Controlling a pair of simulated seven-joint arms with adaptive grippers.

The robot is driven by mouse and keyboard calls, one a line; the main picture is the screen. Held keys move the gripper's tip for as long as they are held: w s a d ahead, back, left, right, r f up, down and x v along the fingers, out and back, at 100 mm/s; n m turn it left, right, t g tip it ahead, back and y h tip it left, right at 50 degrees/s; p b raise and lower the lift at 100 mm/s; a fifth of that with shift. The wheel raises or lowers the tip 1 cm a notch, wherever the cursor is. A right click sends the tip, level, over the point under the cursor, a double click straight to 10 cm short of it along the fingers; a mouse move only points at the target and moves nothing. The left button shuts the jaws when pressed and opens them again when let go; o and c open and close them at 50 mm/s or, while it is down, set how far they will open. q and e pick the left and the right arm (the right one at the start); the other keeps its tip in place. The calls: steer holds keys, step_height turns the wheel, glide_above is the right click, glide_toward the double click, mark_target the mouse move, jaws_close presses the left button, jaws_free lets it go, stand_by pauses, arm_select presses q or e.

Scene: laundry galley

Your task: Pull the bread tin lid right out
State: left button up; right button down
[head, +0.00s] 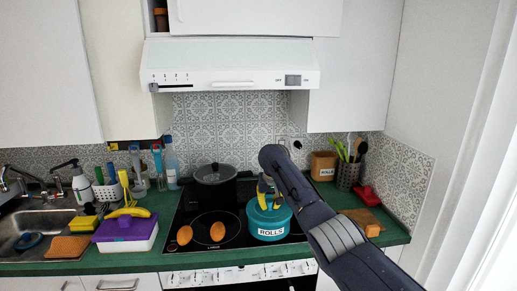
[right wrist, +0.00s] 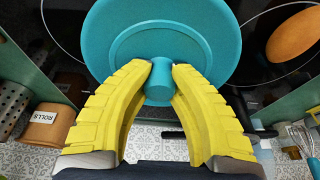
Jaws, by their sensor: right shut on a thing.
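A teal tin labelled ROLLS (head: 270,234) stands on the right front of the black hob. Its teal round lid (head: 284,211) is at the top of the tin; I cannot tell whether there is a gap under it. My right gripper (head: 268,202) points down at the lid with its yellow fingers. In the right wrist view the gripper (right wrist: 161,68) is shut on the lid's small teal knob (right wrist: 158,92), one finger on each side. The wide lid (right wrist: 160,22) fills the top of that view and hides the tin. My left gripper is not in view.
A dark lidded pot (head: 215,186) stands behind on the hob, with brown oval things (head: 217,232) in front. A purple-lidded box (head: 125,230) is at left. A brown ROLLS canister (head: 323,165), a utensil holder (head: 347,176) and a wooden board (head: 366,221) are at right.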

mark_target(270, 199)
steer(key=shift+r, duration=0.4)
steer(key=shift+r, duration=1.9)
